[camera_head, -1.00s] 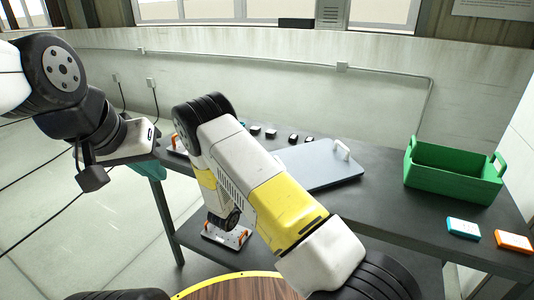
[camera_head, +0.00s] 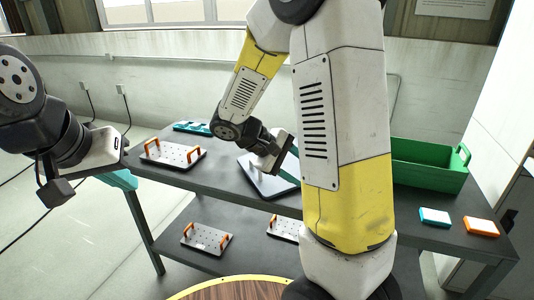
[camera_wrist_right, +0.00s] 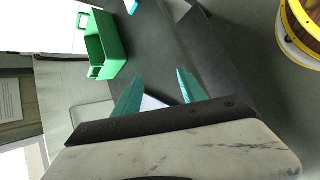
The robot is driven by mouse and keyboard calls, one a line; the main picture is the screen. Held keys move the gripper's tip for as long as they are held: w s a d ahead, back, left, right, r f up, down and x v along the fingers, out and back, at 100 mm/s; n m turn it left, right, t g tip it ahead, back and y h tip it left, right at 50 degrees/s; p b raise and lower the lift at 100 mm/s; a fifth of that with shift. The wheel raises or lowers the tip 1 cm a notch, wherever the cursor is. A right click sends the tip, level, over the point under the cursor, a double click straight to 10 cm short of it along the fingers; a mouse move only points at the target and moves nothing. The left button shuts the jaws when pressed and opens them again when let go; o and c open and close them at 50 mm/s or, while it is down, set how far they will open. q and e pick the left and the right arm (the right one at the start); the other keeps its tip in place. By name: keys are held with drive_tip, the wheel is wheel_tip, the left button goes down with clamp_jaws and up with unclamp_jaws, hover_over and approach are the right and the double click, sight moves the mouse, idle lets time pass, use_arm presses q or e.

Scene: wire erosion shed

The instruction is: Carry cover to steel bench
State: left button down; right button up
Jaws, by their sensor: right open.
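A flat blue-grey panel (camera_head: 256,180), which I take to be the cover, lies on the dark bench (camera_head: 222,176). It is partly hidden by my right gripper and arm. My right gripper (camera_head: 292,166) is at this panel, with its teal fingers partly hidden by my arm. In the right wrist view, the fingers of my right gripper (camera_wrist_right: 160,88) are apart, and a pale surface (camera_wrist_right: 153,103) shows between them. I cannot tell whether they touch it. My left gripper (camera_head: 120,180) hangs left of the bench with teal fingers; its opening is unclear.
A perforated plate with orange handles (camera_head: 173,154) lies on the bench's left. Similar plates (camera_head: 207,237) lie on the lower shelf. A green crate (camera_head: 425,160), a blue box (camera_head: 434,217) and an orange box (camera_head: 481,226) are at the right. A round wooden top (camera_head: 235,290) is in front.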

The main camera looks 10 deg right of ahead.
drive_tip(key=s+a+r+m+t+y, duration=0.5)
drive_tip(key=s+a+r+y, duration=0.4)
drive_tip(key=s+r+y, duration=0.2)
drive_tip(key=shift+s+a+r+m+t+y, duration=0.35)
drive_tip(key=shift+s+r+t, duration=0.15)
drive_tip(key=shift+s+r, duration=0.3)
drive_tip(key=shift+c, duration=0.4)
